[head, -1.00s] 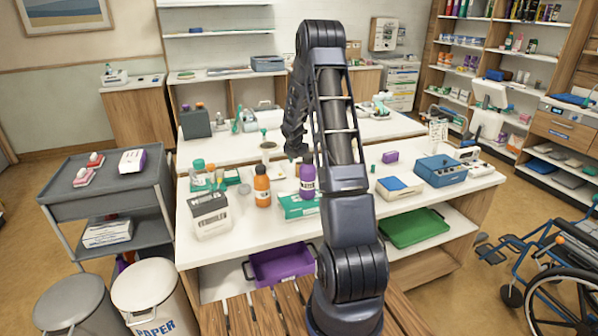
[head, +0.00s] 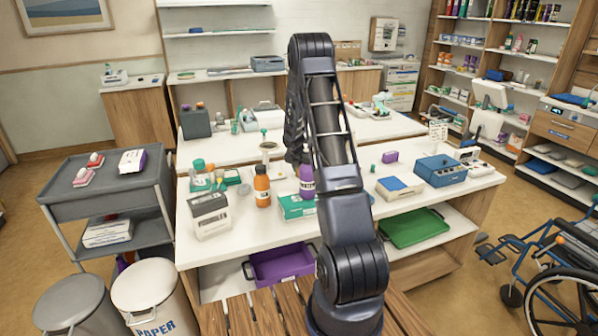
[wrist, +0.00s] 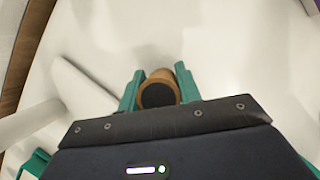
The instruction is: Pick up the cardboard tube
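The cardboard tube (wrist: 158,90) shows in the wrist view as a brown cylinder with a dark round opening facing the camera. It is between the two green fingers of my gripper (wrist: 160,84). The fingers lie close along both sides of the tube and the gap looks nearly filled. I cannot tell whether they press on it. A pale surface lies beyond the tube. In the head view my arm hides the tube, and the fingertips are not clearly visible.
The white table (head: 345,215) carries an orange bottle (head: 262,188), a purple bottle (head: 306,182), a green-and-white box (head: 296,206) and a label-maker-like device (head: 209,214) near my arm. A blue device (head: 440,170) stands at the right. Bare tabletop lies between several items.

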